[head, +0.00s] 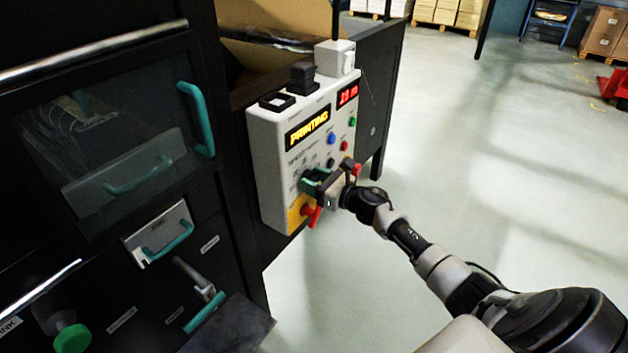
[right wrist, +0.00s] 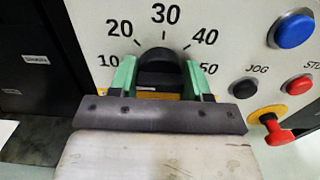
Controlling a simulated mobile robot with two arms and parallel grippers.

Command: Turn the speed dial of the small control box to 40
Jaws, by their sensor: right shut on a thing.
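The small control box (head: 265,150) is a pale box on the side of the dark machine in the head view. Its black speed dial (right wrist: 158,60) shows in the right wrist view under a printed scale of 10, 20, 30, 40 and 50. My right gripper (head: 314,184) is at the lower part of the box's face. Its green fingers (right wrist: 158,76) are shut on the dial from both sides. I cannot make out the dial's pointer mark, so its setting is unclear. In the head view the gripper hides the dial. My left gripper is not in view.
A blue button (right wrist: 291,31), red buttons and a red switch on a yellow plate (right wrist: 275,128) sit right of the dial. The box has a yellow text display reading PRINTING (head: 307,130) and a red number display (head: 347,95). Teal-handled drawers stand left; open floor lies right.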

